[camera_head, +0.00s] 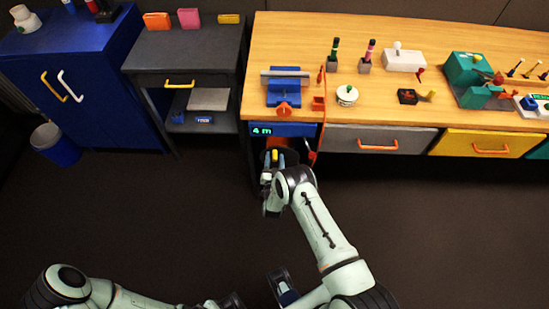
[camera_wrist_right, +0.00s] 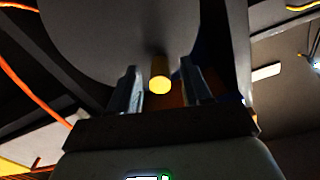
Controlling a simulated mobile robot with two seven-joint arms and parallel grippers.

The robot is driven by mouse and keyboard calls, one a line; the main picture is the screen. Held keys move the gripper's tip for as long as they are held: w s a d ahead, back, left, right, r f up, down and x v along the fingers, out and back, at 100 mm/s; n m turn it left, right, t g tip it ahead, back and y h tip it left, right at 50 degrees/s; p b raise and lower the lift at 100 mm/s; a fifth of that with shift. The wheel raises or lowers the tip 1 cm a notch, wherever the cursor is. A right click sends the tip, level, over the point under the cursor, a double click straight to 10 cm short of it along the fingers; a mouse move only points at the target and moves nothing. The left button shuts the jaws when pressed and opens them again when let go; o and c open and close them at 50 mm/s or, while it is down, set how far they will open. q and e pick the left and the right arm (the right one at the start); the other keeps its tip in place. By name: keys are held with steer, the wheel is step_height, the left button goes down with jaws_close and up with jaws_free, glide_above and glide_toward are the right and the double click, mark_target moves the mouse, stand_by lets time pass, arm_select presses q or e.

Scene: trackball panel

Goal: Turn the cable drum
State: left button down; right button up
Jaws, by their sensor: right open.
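The cable drum (camera_wrist_right: 105,35) shows as a large dark grey disc in the right wrist view, with a short yellow crank knob (camera_wrist_right: 160,82) standing out from its face. In the head view the drum (camera_head: 268,158) sits below the bench front, partly hidden by my right arm, and the yellow knob (camera_head: 275,155) shows. My right gripper (camera_wrist_right: 163,88) is open, one finger on each side of the knob, with gaps visible. A display (camera_head: 262,131) above the drum reads "4 m". My left arm is at the bottom left; its gripper (camera_head: 232,302) is cut off by the frame edge.
The wooden bench (camera_head: 300,35) has a blue vise (camera_head: 284,88) above the drum and a grey drawer (camera_head: 345,137) to its right. An orange cable (camera_head: 321,110) hangs at the bench front. A dark cart (camera_head: 185,60) stands left. The floor in front is clear.

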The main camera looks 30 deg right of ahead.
steer(key=shift+w+d, duration=0.3)
steer(key=shift+w, duration=0.15)
jaws_close()
